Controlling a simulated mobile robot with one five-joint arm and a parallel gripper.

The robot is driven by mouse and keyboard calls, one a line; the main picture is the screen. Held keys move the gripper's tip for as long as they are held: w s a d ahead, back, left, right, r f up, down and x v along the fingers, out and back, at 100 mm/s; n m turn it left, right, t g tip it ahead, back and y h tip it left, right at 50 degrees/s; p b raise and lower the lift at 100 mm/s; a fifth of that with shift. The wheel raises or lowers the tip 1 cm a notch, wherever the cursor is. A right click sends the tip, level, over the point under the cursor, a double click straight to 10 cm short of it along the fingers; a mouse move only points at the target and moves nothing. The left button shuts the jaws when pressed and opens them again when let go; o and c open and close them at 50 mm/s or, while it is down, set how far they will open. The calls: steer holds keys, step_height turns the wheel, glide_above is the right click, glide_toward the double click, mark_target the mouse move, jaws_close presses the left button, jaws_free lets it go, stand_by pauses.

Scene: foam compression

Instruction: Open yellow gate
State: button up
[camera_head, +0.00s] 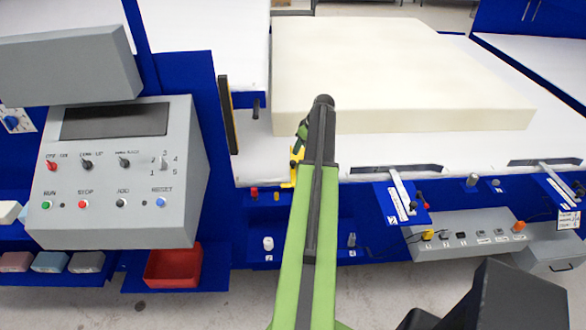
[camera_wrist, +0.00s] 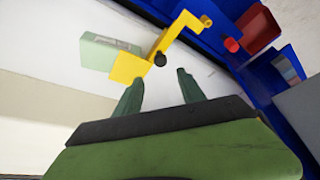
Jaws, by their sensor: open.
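The yellow gate (camera_wrist: 130,67) is a bent yellow piece with a black knob (camera_wrist: 160,59), seen in the wrist view just ahead of my fingertips. In the head view the yellow gate (camera_head: 294,172) stands at the front edge of the white table, partly hidden by my arm. My gripper (camera_wrist: 156,80) is open, with its two green fingers apart and nothing between them. The knob lies beyond the gap between the fingertips, and I cannot tell whether they touch it. In the head view my gripper (camera_head: 302,131) is mostly hidden behind my arm.
A large cream foam block (camera_head: 390,65) lies on the white table (camera_head: 400,150). A grey control panel (camera_head: 120,175) stands at left, with a red bin (camera_head: 173,267) below it. A pale green block (camera_wrist: 108,54) is beside the gate. A red knob (camera_wrist: 231,45) is at right.

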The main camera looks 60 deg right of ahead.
mark_target(293, 161)
steer(key=b+x, duration=0.8)
steer(key=x, duration=0.2)
steer(key=shift+f, duration=0.3)
steer(key=shift+w+a+r, duration=0.1)
jaws_close()
stand_by(0.6)
